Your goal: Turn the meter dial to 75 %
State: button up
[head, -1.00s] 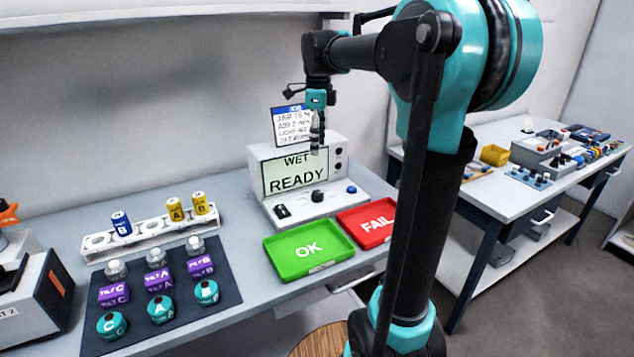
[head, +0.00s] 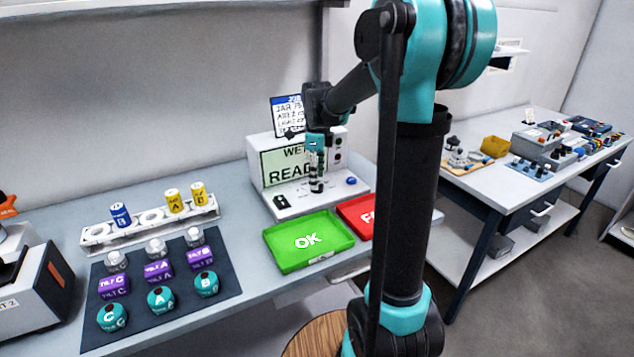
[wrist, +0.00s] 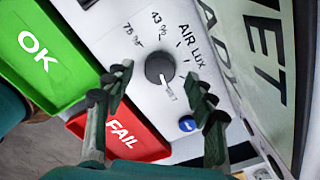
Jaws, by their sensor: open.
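The meter (head: 257,165) is a white box with a lit screen and a sloping front panel. Its black round dial (wrist: 159,67) shows in the wrist view. The dial's white pointer is toward the lower right, away from the "75 %" mark (wrist: 132,34) and the "43 %" mark (wrist: 158,24). My gripper (head: 316,188) is open over the panel and hides the dial in the head view. In the wrist view its fingertips appear on either side of the dial, with gaps. I cannot tell how far above the panel they are.
A blue button (wrist: 187,124) is close to the right finger in the wrist view. A green OK tray (head: 290,262) and a red FAIL tray (head: 356,212) lie in front of the meter. A battery rack (head: 150,236) and a dark mat (head: 228,285) with parts lie left.

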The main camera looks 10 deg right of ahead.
jog(key=shift+f, duration=1.1)
jog(key=c, duration=1.2)
jog(key=shift+o, duration=0.2)
